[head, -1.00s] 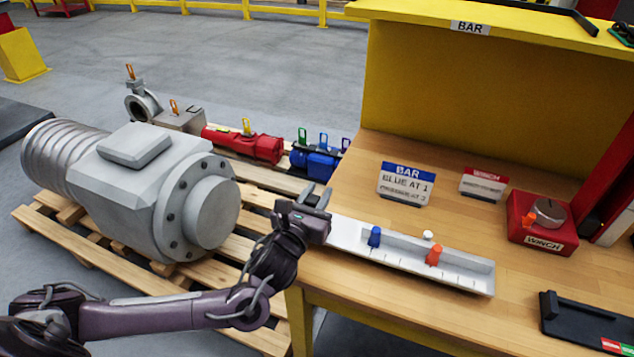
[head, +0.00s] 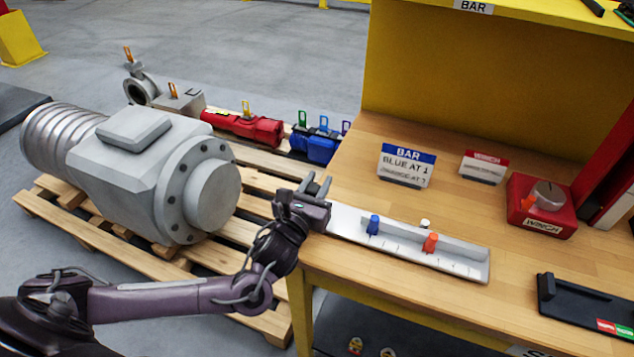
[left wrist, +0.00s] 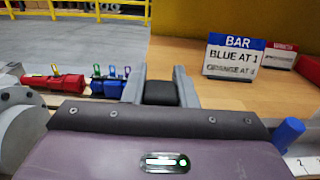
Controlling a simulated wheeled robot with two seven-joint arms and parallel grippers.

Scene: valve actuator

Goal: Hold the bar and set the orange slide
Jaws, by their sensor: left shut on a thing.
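The bar (head: 461,267) is a long white rail with tick marks, lying on the wooden bench. A blue slide (head: 373,225) sits left of its middle and an orange slide (head: 430,243) sits further right. A small white knob (head: 425,224) shows behind the orange slide. My left gripper (head: 315,187) is shut on the bar at its left end. In the left wrist view a black block (left wrist: 160,93) shows between the fingers, and the blue slide (left wrist: 289,134) is at the right edge. The orange slide is outside that view. My right gripper is not in view.
A sign (head: 406,166) reads BAR, BLUE AT 1, with a second ORANGE line whose number is unclear. A winch sign (head: 482,167), a red winch box (head: 541,207) and a black tray (head: 585,310) stand to the right. Left is a pallet with a grey actuator (head: 150,175).

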